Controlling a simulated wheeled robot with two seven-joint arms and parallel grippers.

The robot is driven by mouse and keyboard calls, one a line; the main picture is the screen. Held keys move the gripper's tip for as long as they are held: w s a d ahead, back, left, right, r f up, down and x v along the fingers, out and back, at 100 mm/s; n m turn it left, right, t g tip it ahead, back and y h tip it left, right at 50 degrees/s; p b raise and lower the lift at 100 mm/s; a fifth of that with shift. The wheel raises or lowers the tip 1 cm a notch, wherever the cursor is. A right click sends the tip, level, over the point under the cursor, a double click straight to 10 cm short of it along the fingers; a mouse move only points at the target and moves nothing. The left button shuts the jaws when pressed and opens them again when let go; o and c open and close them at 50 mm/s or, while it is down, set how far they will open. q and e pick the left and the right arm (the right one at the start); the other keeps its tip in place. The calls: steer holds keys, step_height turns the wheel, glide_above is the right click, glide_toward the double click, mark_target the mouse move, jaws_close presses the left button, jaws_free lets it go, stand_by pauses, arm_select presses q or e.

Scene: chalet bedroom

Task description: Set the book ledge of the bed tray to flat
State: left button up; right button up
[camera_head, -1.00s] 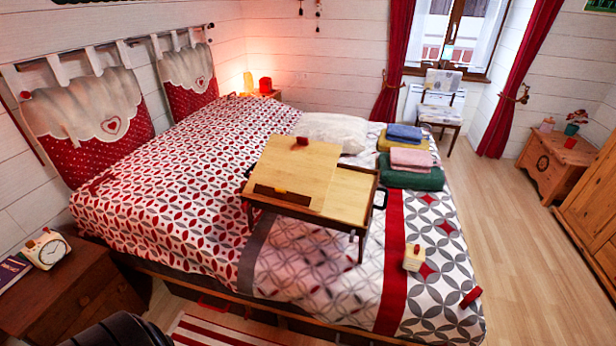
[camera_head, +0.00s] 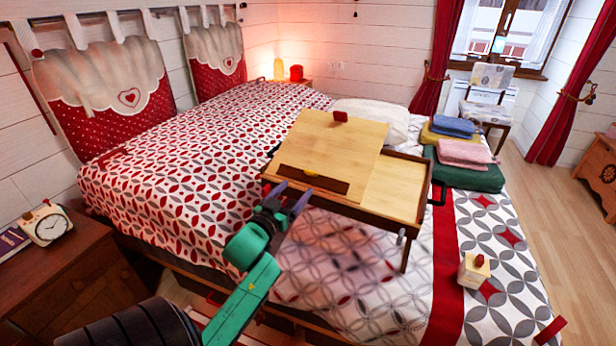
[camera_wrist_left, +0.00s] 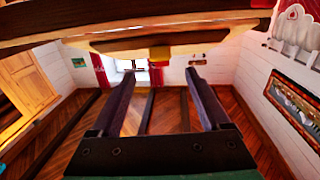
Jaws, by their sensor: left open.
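The wooden bed tray (camera_head: 409,190) stands on its legs on the bed. Its book ledge (camera_head: 345,150) is the light wood panel on the left part. The panel looks tilted, with its far edge raised, a dark strip (camera_head: 313,180) near its front and a small red piece (camera_head: 340,116) at its far edge. My left gripper (camera_head: 287,197) is open and empty just in front of the tray's front left edge, low beside the ledge. In the left wrist view, its two dark fingers (camera_wrist_left: 160,80) point forward beneath wooden tray parts (camera_wrist_left: 130,35). My right gripper is out of view.
Folded towels (camera_head: 464,152) and a white pillow (camera_head: 375,118) lie behind the tray. A small cream box (camera_head: 474,270) with a red top sits on the bed at right. The bedspread before the tray is clear.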

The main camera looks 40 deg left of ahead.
mark_target(309, 174)
arm_select(q)
steer(key=x, duration=0.8)
steer(key=shift+f, duration=0.1)
steer(key=shift+w+a, duration=0.1)
steer(key=shift+w, duration=0.15)
steer(key=shift+c, duration=0.3)
jaws_close()
steer(key=g+p, duration=0.1)
steer(key=p, duration=0.3)
steer(key=r+g+p, duration=0.1)
steer(key=p, duration=0.3)
steer(key=shift+w+a+p, duration=0.1)
steer(key=shift+w+p, duration=0.2)
steer(key=shift+w, duration=0.05)
steer(key=shift+f+g+h, duration=0.3)
steer(key=shift+f, duration=0.2)
steer(key=shift+o, duration=0.3)
jaws_free()
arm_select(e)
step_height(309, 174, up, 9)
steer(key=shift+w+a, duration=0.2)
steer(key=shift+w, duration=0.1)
arm_select(q)
steer(key=shift+s, duration=0.1)
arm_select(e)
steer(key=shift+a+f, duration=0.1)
